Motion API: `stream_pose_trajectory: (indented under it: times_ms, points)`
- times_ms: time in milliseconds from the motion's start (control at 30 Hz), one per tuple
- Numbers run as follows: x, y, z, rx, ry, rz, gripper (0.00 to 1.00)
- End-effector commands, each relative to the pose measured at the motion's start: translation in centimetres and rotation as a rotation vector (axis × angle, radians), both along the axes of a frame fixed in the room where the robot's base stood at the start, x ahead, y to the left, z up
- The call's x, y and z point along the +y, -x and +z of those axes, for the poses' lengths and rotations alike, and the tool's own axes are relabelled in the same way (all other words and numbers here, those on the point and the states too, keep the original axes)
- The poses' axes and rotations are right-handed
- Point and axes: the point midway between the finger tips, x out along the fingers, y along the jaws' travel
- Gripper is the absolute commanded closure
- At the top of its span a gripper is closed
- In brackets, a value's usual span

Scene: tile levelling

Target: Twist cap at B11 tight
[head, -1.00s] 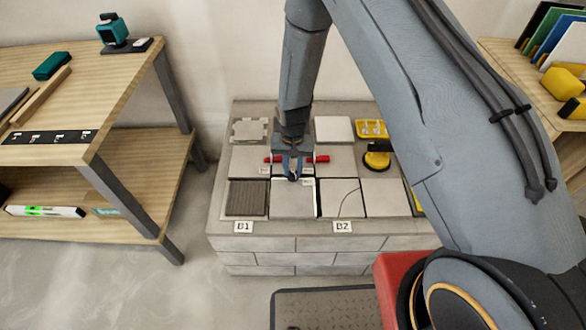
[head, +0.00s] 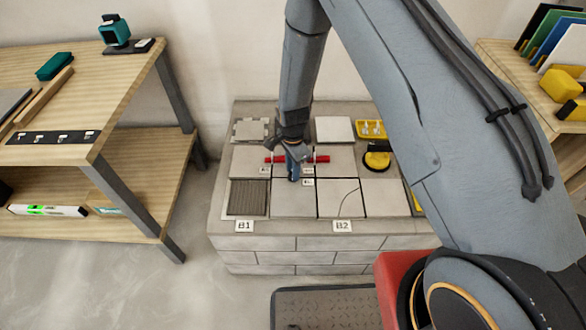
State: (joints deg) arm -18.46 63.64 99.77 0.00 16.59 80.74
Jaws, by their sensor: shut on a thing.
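My gripper (head: 293,176) points down at the tiled block, at the joint between the front-row tile (head: 293,199) and the row behind it. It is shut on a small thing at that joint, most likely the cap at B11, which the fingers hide. A red bar-like part (head: 322,159) shows on both sides of the gripper, just behind it; I cannot tell if it is one piece. Small white labels (head: 308,182) lie near the fingers, too small to read. The front tile looks level with its neighbours.
The tiled block (head: 300,243) carries front labels B1 (head: 244,226) and B2 (head: 342,226). A cracked tile (head: 339,198), a yellow-and-black suction cup (head: 377,158) and a yellow tray (head: 371,129) are to the right. A wooden shelf (head: 120,95) stands left.

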Motion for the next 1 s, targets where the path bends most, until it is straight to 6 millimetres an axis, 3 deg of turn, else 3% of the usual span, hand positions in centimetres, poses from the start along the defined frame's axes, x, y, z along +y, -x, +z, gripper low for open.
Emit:
stream_pose_trajectory:
  times_ms: [500, 1000]
  points:
    - [0.07, -0.16, 0.09, -0.002, -0.001, -0.400, 0.98]
    - [0.08, -0.19, 0.07, -0.002, -0.001, -0.519, 0.98]
